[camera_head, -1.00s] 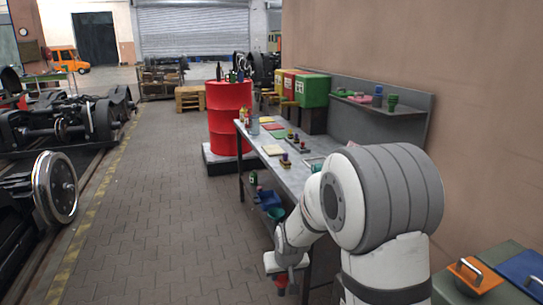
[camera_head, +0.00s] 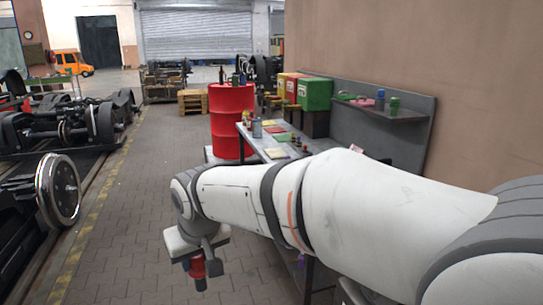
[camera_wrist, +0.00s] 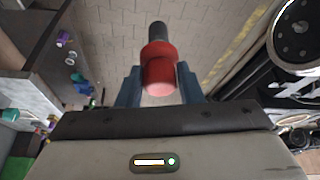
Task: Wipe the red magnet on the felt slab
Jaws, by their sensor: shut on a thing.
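The red magnet (camera_wrist: 158,66) is between the two blue-grey fingers of my gripper (camera_wrist: 159,78) in the wrist view. It has a red body and a dark grey end that points away from the palm. In the head view the magnet (camera_head: 198,268) hangs below my gripper (camera_head: 197,260), dark end down, over the paved floor left of the workbench. My gripper is shut on it. I cannot tell which is the felt slab; my arm hides the near part of the bench.
The workbench (camera_head: 262,142) stands along the right wall with bottles and small items on it. A red drum (camera_head: 232,120) stands beyond it. Wheelsets (camera_head: 58,188) and bogies line the left. The paved aisle (camera_head: 160,150) between is free.

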